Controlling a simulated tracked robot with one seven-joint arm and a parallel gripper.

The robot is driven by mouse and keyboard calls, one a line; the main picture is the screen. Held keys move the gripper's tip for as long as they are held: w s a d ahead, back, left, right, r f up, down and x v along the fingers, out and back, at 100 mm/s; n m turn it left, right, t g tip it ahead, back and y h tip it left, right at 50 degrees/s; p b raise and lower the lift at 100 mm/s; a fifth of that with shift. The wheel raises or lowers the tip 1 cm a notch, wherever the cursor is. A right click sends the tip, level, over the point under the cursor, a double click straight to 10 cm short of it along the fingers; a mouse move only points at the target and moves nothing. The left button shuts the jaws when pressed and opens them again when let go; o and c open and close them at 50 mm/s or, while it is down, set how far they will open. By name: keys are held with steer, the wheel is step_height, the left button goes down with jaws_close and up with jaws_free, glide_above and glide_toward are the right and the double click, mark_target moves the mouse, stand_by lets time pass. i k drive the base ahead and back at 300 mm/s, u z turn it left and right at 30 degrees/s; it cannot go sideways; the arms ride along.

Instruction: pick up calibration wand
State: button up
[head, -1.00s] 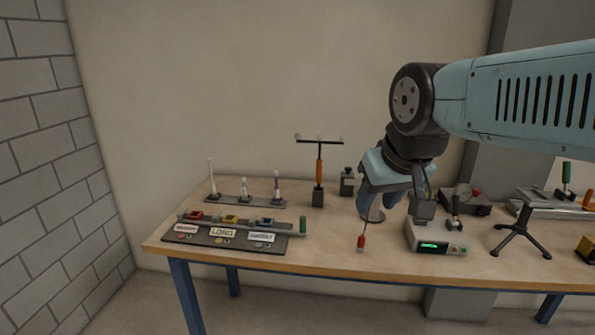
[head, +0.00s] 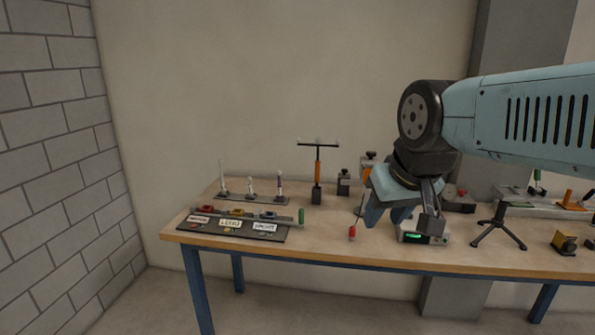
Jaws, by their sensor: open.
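The calibration wand (head: 318,172) appears to be the T-shaped tool standing upright at the back of the bench. It has an orange grip, a dark crossbar with small pale balls, and a black block at its foot. My gripper (head: 388,216) points down to the right of the wand and nearer to me, clearly apart from it. It is open, and no object shows between its fingers. The gripper partly hides the instrument box with a green display (head: 422,238).
A rack of upright pegs (head: 252,197) and a labelled tray (head: 235,229) stand left of the wand. A black block (head: 344,183) is close on its right. A red-handled tool (head: 352,232) and a small tripod (head: 498,228) are further right on the bench (head: 325,251).

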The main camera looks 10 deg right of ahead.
mark_target(318, 140)
steer(key=z, duration=0.2)
steer(key=i, duration=0.85)
steer(key=u, duration=0.1)
